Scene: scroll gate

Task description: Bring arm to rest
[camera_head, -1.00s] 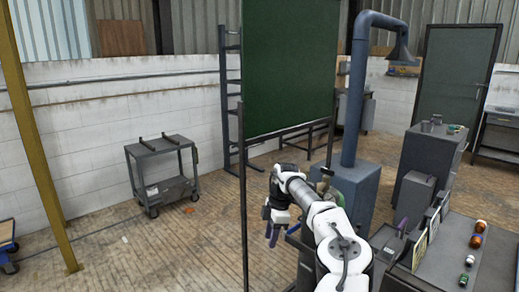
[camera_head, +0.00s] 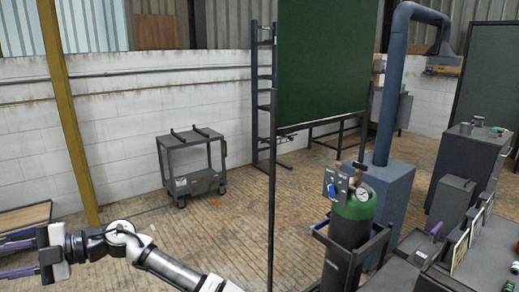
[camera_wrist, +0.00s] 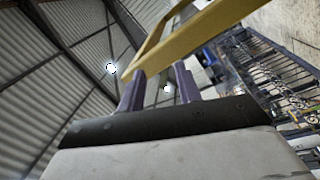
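My gripper (camera_head: 18,258) is at the lower left of the head view, at the end of my white and black arm, which stretches left across the bottom of the picture. Its two purple fingers point left and stand apart with nothing between them. In the wrist view the two fingers of my gripper (camera_wrist: 158,90) also show apart and empty, with a yellow beam and the roof behind them.
A yellow post (camera_head: 66,120) stands behind my gripper. A grey cart (camera_head: 190,163) is by the white wall. A green gas cylinder (camera_head: 353,215) in a frame, a green board (camera_head: 322,60) and a workbench (camera_head: 487,255) are to the right. Floor is open midway.

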